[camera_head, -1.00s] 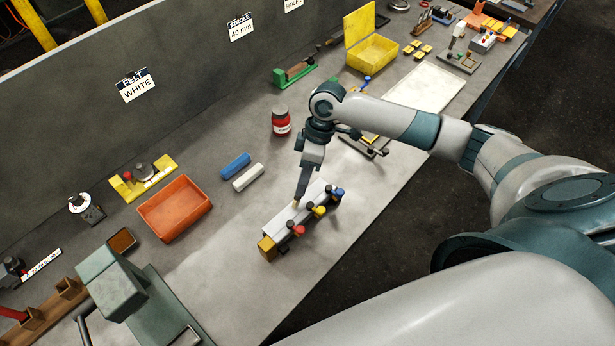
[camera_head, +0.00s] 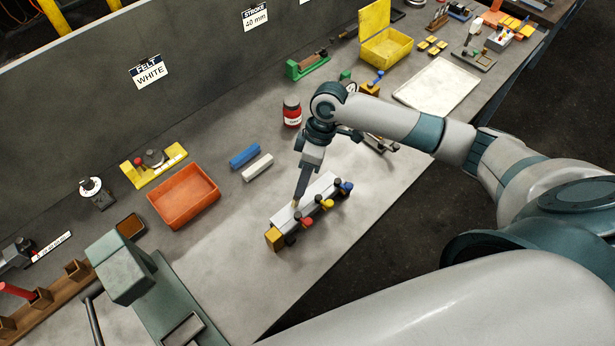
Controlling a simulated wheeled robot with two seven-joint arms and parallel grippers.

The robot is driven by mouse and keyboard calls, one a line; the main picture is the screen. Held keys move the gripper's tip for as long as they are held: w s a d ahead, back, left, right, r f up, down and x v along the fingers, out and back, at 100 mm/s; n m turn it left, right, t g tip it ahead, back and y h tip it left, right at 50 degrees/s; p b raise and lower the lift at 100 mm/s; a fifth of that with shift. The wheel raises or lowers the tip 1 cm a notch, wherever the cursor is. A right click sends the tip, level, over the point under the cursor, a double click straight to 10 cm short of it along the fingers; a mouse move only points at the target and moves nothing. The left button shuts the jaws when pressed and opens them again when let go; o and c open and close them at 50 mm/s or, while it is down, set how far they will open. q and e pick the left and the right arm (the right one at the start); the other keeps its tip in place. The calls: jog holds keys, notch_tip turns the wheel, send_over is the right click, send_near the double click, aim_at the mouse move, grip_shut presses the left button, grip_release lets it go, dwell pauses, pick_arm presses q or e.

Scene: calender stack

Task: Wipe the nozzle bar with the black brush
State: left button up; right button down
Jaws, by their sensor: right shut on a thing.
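The nozzle bar (camera_head: 318,193) is a light grey bar lying slantwise on the bench. It has a yellow end block (camera_head: 275,237) and red, yellow and blue knobs along its near side. My right gripper (camera_head: 308,172) is above the bar, pointing down. It is shut on a slim dark thing with a small tan tip, which looks like the black brush (camera_head: 301,190). The tip is at the bar's top, left of its middle; whether it touches, I cannot tell. My left gripper is not in view.
A grey-green machine (camera_head: 122,272) stands front left. The bench around the bar's left and front is clear.

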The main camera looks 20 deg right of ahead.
jog(key=shift+s+a, duration=0.1)
jog(key=shift+a, duration=0.15)
jog(key=shift+d, duration=0.1)
jog(key=shift+w+d+f, duration=0.1)
jog(key=shift+w+d, duration=0.15)
jog(key=shift+d, duration=0.45)
jog(key=shift+w+d, duration=0.25)
jog(key=shift+d, duration=0.45)
jog(key=shift+w+d, duration=0.25)
jog(key=shift+d, duration=0.5)
jog(key=shift+w+d, duration=0.25)
jog(key=shift+d, duration=0.45)
jog(key=shift+d, duration=0.1)
jog(key=shift+w+d, duration=0.25)
jog(key=shift+d, duration=0.4)
jog(key=shift+w+d, duration=0.2)
jog(key=shift+d, duration=0.45)
jog(key=shift+a, duration=0.15)
